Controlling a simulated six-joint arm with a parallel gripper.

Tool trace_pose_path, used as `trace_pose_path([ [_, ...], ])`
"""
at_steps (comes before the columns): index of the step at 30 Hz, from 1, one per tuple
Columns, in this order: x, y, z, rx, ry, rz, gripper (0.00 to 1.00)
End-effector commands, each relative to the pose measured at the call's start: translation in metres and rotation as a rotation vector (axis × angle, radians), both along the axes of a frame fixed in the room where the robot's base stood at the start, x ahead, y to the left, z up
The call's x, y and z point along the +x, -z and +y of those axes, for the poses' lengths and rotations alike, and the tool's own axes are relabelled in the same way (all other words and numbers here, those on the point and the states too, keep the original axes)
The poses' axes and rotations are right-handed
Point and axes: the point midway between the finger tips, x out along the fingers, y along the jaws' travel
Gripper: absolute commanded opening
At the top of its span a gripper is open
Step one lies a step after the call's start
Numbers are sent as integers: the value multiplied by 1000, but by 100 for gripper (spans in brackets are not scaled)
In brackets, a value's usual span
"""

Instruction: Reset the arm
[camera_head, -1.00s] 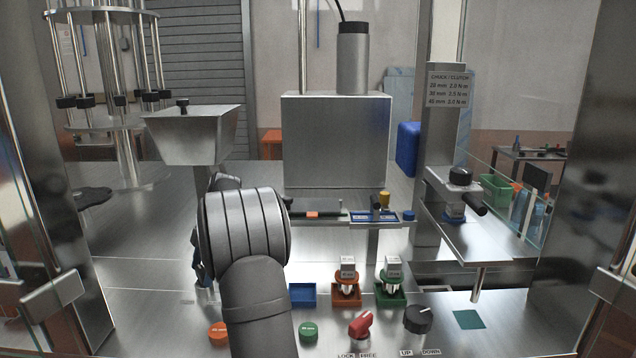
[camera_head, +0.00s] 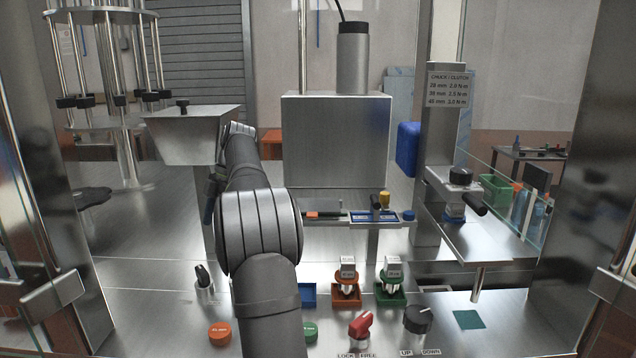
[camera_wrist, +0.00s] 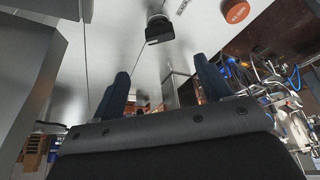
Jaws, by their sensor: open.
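My gripper (camera_wrist: 161,84) shows in the wrist view as two dark blue fingers set well apart, with nothing between them. In the head view my arm runs up from the bottom, left of centre, and its forearm points away beside the steel hopper (camera_head: 192,135). Only a dark bluish part of my gripper end (camera_head: 210,203) shows at the forearm's left side there; the rest is hidden behind my arm. In the wrist view a black-topped post (camera_wrist: 159,30) and an orange disc (camera_wrist: 236,11) lie beyond the fingers, apart from them.
A blue tray (camera_head: 308,303) and a green disc (camera_head: 310,331) are partly hidden by my arm. An orange tray (camera_head: 346,299) and a green tray (camera_head: 391,299) hold chucks. A red knob (camera_head: 360,326) and black dial (camera_head: 417,319) stand in front. A steel box (camera_head: 336,140) stands behind.

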Motion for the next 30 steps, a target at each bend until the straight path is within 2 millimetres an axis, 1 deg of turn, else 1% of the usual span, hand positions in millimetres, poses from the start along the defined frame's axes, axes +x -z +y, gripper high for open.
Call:
trace_pose_path([
  [1,3,-8,-3,0,1,-2,71],
  [3,5,-17,-6,1,1,-3,71],
  [12,12,-47,-16,1,-1,-1,71],
  [20,4,-21,-7,-1,0,2,71],
  [26,-3,8,3,-2,-1,4,71],
  [30,-9,31,10,-2,-1,4,71],
])
